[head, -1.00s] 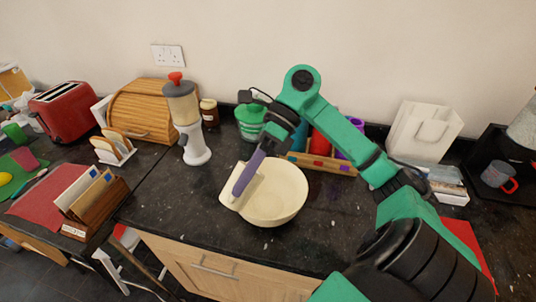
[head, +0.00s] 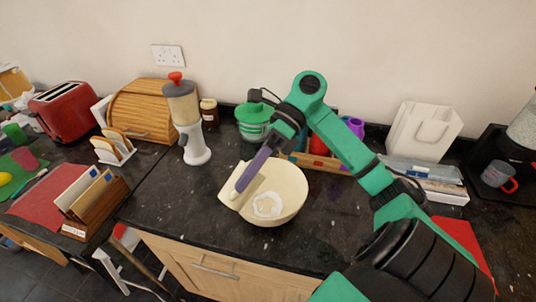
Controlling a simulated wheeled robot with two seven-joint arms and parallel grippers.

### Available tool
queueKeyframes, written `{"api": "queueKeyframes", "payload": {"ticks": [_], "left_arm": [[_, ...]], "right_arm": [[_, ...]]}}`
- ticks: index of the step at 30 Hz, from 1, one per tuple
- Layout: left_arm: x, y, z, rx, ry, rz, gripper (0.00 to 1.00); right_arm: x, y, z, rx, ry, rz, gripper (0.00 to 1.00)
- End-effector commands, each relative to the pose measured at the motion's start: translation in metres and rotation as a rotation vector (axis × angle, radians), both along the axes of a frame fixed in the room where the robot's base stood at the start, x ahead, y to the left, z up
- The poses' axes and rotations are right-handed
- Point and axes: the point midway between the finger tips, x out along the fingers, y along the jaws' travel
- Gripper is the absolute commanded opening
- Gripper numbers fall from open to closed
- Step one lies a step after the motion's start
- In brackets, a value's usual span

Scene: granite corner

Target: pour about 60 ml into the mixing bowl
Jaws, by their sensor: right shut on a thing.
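The cream mixing bowl (head: 291,199) stands on the dark counter in the middle of the head view. A small whitish patch (head: 267,206) lies on its bottom. My right gripper (head: 277,140) is above the bowl's back rim, shut on a long purple thing (head: 253,168). The purple thing slants down and left across the bowl's left side. A pale flat piece (head: 229,197) shows by its low end; I cannot tell whether it belongs to the bowl or to the held thing. My left gripper is not in view.
A white dispenser with a red knob (head: 193,145) stands left of the bowl. A green-lidded tub (head: 252,124) and a wooden box (head: 325,163) are behind it. A white bag (head: 420,132) stands back right. The counter just right of the bowl is clear.

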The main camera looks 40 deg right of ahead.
Motion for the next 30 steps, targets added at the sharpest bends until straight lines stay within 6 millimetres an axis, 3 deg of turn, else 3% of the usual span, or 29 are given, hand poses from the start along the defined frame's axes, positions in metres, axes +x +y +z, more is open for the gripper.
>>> {"api": "queueKeyframes", "payload": {"ticks": [30], "left_arm": [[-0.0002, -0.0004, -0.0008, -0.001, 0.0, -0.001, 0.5]], "right_arm": [[-0.0001, -0.008, -0.0021, 0.079, 0.002, 0.002, 0.0]]}}
